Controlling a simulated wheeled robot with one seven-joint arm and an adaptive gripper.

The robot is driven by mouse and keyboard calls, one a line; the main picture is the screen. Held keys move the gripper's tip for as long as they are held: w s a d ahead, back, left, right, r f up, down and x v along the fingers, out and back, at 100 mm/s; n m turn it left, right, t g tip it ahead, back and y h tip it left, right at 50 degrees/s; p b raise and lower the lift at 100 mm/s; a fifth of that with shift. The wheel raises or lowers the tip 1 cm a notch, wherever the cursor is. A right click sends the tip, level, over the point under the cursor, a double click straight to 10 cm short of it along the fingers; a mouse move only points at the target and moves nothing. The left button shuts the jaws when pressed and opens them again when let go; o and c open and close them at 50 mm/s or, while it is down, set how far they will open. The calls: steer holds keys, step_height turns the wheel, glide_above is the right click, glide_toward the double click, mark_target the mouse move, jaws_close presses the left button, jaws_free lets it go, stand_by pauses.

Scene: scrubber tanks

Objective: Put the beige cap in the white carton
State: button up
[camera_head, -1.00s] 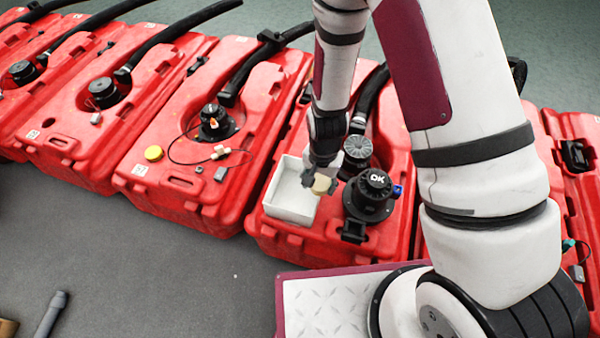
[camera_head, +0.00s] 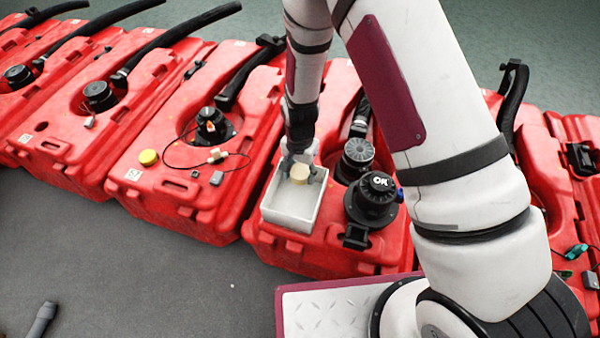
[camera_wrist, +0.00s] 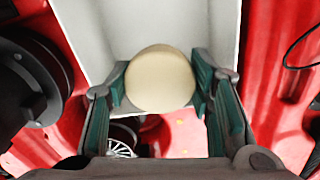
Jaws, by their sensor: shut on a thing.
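The beige cap (camera_wrist: 160,79) is held between the two fingers of my gripper (camera_wrist: 160,88) in the wrist view. In the head view the cap (camera_head: 300,173) shows at the fingertips of my gripper (camera_head: 301,170), over the far part of the white carton (camera_head: 289,235). The carton is an open white box on a red tank, and its near part looks empty. In the wrist view the carton (camera_wrist: 210,25) lies behind and beyond the cap. The gap between the cap and the carton floor cannot be told exactly.
A black pump with a round top (camera_head: 372,195) and a grey ribbed cap (camera_head: 358,152) stand right of the carton on the same red tank (camera_head: 340,250). The tank to the left carries a yellow cap (camera_head: 148,157), a cable and a black fitting (camera_head: 211,125).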

mark_target(300, 171)
steer(key=shift+f+b, duration=0.35)
steer(key=shift+f, duration=0.05)
steer(key=shift+f, duration=0.2)
steer(key=o, duration=0.9)
steer(key=shift+o, duration=0.2)
steer(key=shift+r, duration=0.1)
step_height(300, 171, up, 13)
steer(key=p, duration=0.5)
steer(key=shift+r, duration=0.1)
